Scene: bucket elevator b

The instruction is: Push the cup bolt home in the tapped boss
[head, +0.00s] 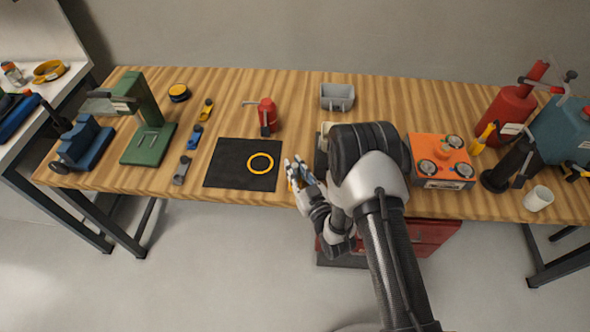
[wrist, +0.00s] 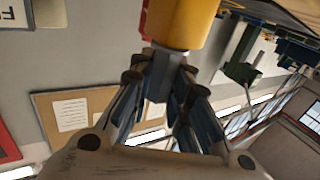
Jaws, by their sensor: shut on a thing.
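My gripper (head: 302,172) is over the front edge of the bench, just right of the black mat, with its fingers pointing up and to the left. In the wrist view its fingertips (wrist: 160,75) are closed on a grey faceted piece. A thick yellow cylinder (wrist: 185,22) extends from this piece, away from the palm. I take the two together as the cup bolt, though its full shape is out of view. I cannot pick out the tapped boss for sure. A dark fixture with a pale top (head: 326,128) is partly hidden behind my arm. A grey bucket (head: 337,96) stands at the back.
The black mat (head: 225,172) carries a yellow ring (head: 260,163). A green press (head: 150,130), small blocks and a red cylindrical tool (head: 267,114) stand to the left.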

